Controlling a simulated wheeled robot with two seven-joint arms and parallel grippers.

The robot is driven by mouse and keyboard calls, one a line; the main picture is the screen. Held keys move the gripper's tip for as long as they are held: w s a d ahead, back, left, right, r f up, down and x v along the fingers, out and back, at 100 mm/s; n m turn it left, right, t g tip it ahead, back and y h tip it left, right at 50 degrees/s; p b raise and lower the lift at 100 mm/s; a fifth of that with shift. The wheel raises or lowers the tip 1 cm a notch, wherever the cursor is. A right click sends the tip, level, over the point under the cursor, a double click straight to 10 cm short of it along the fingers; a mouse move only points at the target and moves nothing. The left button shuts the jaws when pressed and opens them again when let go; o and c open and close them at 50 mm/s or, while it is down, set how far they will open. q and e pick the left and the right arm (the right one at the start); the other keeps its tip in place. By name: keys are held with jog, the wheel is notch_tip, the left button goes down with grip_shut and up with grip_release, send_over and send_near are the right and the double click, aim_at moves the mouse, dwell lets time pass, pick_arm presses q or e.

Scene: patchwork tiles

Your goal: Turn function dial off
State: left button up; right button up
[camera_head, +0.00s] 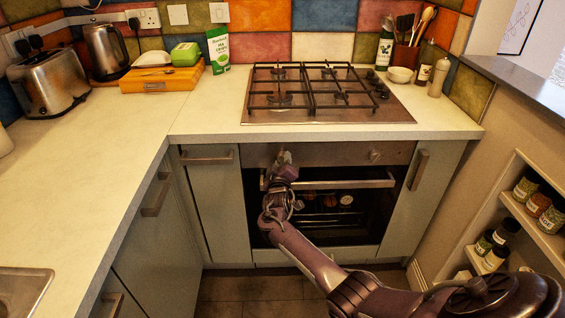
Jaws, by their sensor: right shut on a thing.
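The oven's control panel (330,153) is under the hob, in the middle of the view. My right gripper (284,160) is at the panel's left part, shut on the left dial, which is mostly hidden behind the fingers. The other dial (375,155) shows at the panel's right, clear of the gripper. The dial markings are too small to read, so the setting of the held dial cannot be told. My left gripper is not in view.
The oven door handle (345,184) runs just below the panel, behind my right wrist. The gas hob (325,95) is above. A wooden board (160,80), toaster (48,82) and kettle (105,50) stand at the left. Spice shelves (540,205) are at the right.

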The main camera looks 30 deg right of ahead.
jog(key=shift+f+n, duration=0.1)
jog(key=shift+n, duration=0.7)
jog(key=o, duration=1)
jog(key=shift+c, duration=0.2)
jog(key=p+v, duration=0.1)
jog(key=v, duration=0.6)
jog(key=shift+s+a, duration=0.2)
jog(key=shift+s, duration=0.15)
jog(key=shift+f, duration=0.1)
